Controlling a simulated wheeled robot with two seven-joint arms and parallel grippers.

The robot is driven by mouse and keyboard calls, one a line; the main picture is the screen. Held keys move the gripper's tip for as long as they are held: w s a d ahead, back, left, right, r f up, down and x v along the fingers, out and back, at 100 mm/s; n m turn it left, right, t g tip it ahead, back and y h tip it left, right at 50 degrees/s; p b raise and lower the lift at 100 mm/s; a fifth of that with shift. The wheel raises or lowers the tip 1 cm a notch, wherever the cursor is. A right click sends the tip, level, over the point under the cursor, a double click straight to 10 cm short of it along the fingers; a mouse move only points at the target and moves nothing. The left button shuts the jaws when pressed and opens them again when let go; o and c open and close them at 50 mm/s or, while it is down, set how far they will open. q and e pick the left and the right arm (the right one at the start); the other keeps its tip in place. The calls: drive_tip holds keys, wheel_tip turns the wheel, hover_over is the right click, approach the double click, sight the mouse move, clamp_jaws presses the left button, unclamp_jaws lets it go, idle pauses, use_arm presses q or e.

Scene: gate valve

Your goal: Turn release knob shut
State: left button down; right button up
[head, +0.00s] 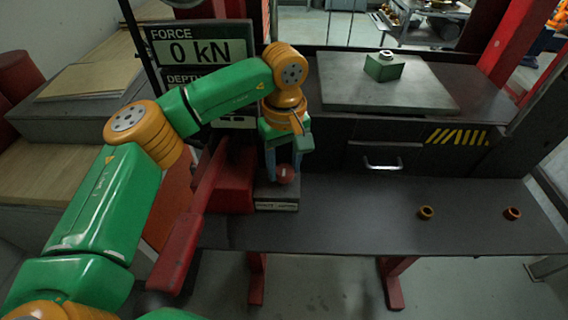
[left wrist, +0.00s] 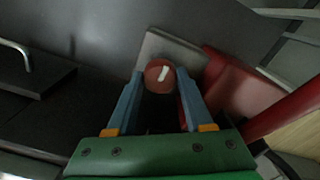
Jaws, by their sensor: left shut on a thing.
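The release knob (head: 286,174) is a small round red knob on a dark block with a light label, left of the middle in the head view. In the left wrist view the knob (left wrist: 160,75) shows a white mark on its face, tilted a little from the line of the fingers. My left gripper (head: 284,172) points down at the block, with its blue fingers on either side of the knob. In the left wrist view the gripper (left wrist: 160,78) is shut on the knob. My right gripper is not in view.
A red lever (head: 190,220) and a red housing (head: 234,185) stand just left of the knob. A display (head: 200,50) reads "FORCE 0 kN". Two small rings (head: 426,212) (head: 512,213) lie on the dark bench (head: 350,215), otherwise clear. A drawer handle (head: 383,164) is behind.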

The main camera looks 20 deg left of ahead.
sight(284, 169)
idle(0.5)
use_arm(q)
drive_tip(key=shift+c, duration=1.4)
unclamp_jaws()
wheel_tip(284, 169, up, 7)
drive_tip(key=shift+d+r+b, duration=0.1)
drive_tip(key=shift+b, duration=0.5)
